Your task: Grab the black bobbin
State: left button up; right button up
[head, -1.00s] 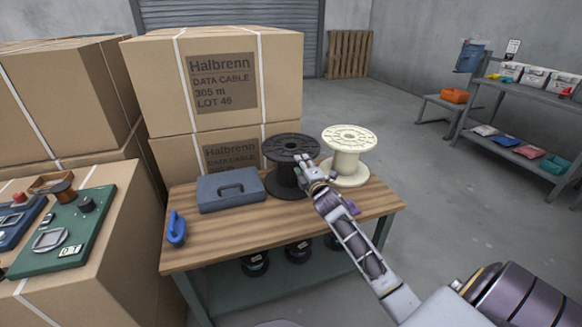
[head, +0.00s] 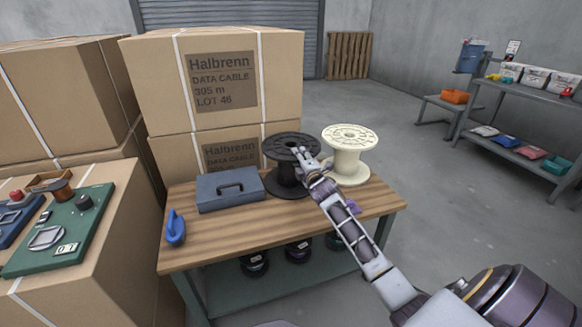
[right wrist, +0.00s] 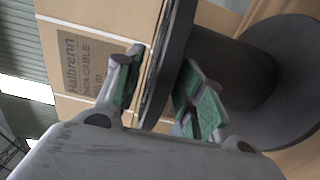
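The black bobbin (head: 285,142) stands upright on the wooden workbench (head: 215,248), beside a cream-white bobbin (head: 350,138). My right gripper (head: 303,156) is at the near right rim of the black bobbin's top flange. In the right wrist view, the black bobbin (right wrist: 232,72) fills the upper right. There the fingers of my right gripper (right wrist: 158,88) stand apart, one on each side of the flange, with the rim between them. Whether both pads touch it I cannot tell. My left gripper is not in view.
A blue-grey toolbox (head: 229,190) and a blue object (head: 175,228) lie on the bench left of the bobbins. Stacked cartons (head: 270,75) stand close behind. Several dark spools (head: 254,264) sit on the shelf below.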

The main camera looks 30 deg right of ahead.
jog(key=shift+w+d, duration=0.1)
jog(key=shift+w, duration=0.25)
jog(key=shift+c, duration=0.3)
grip_shut()
jog(key=shift+r, duration=0.1)
dwell(0.4)
